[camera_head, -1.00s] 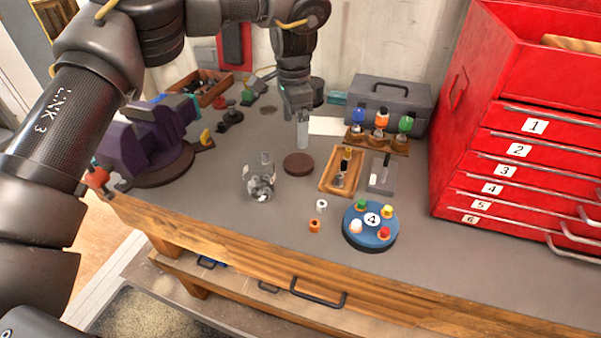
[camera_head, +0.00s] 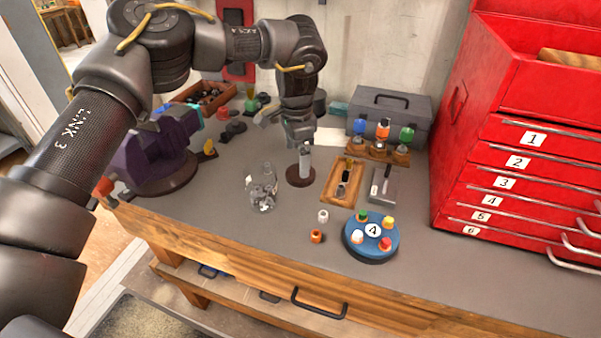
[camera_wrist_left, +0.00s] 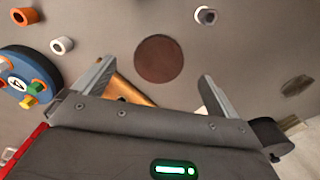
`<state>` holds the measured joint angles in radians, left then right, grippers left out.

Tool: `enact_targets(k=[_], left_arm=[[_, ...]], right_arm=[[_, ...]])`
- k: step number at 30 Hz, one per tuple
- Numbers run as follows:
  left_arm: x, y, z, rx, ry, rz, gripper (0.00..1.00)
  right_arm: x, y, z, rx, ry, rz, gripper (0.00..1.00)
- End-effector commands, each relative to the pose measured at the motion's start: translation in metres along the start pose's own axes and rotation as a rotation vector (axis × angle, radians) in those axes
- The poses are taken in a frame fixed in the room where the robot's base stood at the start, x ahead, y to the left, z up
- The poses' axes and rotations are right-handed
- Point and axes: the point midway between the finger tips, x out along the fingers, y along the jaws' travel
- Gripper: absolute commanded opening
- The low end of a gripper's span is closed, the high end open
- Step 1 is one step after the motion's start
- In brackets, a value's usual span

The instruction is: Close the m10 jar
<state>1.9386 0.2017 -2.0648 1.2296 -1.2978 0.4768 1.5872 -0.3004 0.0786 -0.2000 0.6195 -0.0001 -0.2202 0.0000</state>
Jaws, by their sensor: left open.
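A clear glass jar (camera_head: 263,197) with grey metal pieces inside stands open on the bench, left of the middle in the head view. I cannot read a label on it. A flat round brown disc (camera_head: 298,181), looking like its lid, lies on the bench just right of the jar. The disc also shows in the left wrist view (camera_wrist_left: 160,59). My left gripper (camera_head: 305,165) is above the disc, pointing down, partly hiding it. In the left wrist view its two fingers (camera_wrist_left: 152,82) are spread apart with nothing between them. My right gripper is not in view.
A white cap (camera_head: 323,216) and an orange cap (camera_head: 316,236) lie near a blue round stand (camera_head: 372,254). A wooden tray (camera_head: 328,193) is right of the disc. A purple vise (camera_head: 150,155) is at left, a red drawer cabinet (camera_head: 520,150) at right.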

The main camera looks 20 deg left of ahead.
Motion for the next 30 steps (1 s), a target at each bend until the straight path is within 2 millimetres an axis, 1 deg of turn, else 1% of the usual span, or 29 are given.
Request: enact_targets(k=[5, 8, 13, 15, 18, 22, 30], left_arm=[[0.000, 0.000, 0.000, 0.000, 0.000, 0.000, 0.97], [0.005, 0.000, 0.000, 0.001, -0.003, 0.001, 0.97], [0.028, 0.001, -0.002, 0.001, -0.004, 0.002, 0.97], [0.039, 0.000, -0.002, 0.000, -0.004, 0.001, 0.97], [0.048, 0.000, -0.003, 0.001, -0.002, 0.000, 0.97], [0.052, 0.000, -0.003, 0.000, -0.001, 0.000, 0.97], [0.052, 0.000, -0.003, 0.000, -0.001, 0.000, 0.97]], right_arm=[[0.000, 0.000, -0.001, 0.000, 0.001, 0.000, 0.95], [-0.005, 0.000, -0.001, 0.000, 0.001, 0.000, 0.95], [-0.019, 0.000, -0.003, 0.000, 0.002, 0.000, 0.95], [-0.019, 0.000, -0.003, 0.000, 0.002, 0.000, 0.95], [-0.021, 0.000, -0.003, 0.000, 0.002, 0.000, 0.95], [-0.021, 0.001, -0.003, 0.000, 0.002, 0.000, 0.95], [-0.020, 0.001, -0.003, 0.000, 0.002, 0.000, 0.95]])
